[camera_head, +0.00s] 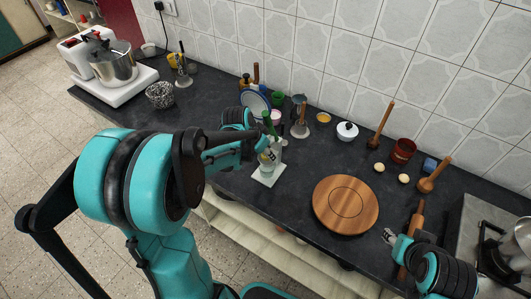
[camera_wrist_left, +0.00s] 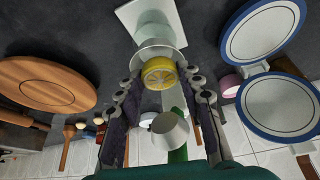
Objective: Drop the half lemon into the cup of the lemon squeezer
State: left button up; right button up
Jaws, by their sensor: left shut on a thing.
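The half lemon (camera_wrist_left: 158,73) shows its yellow cut face between the fingertips of my left gripper (camera_wrist_left: 162,80) in the left wrist view. The gripper is shut on it. A pale lemon squeezer (camera_wrist_left: 153,36) with a round rim lies just past the lemon in that view. The lemon overlaps the rim in the picture; I cannot tell whether they touch. In the head view my left gripper (camera_head: 265,154) is over the squeezer (camera_head: 268,170), hiding much of it. My right gripper (camera_head: 390,237) is at the front right near a wooden pestle; its opening is too small to tell.
The squeezer stands on a white square board (camera_head: 269,179). A round wooden board (camera_head: 345,204) lies to the right. Blue-rimmed plates (camera_wrist_left: 262,35) stand close by in the wrist view. Wooden-handled tools, a white lidded pot (camera_head: 346,132) and a red cup (camera_head: 403,150) line the back.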

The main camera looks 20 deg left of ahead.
pick_arm(q)
jog(key=shift+s+d+f, duration=0.15)
jog(key=shift+s+f, duration=0.15)
jog(key=o, duration=1)
jog(key=shift+o, duration=0.3)
jog(key=shift+w+f, duration=0.2)
jog(key=shift+w, duration=0.05)
jog(key=shift+r, duration=0.1)
jog(key=shift+r, duration=0.1)
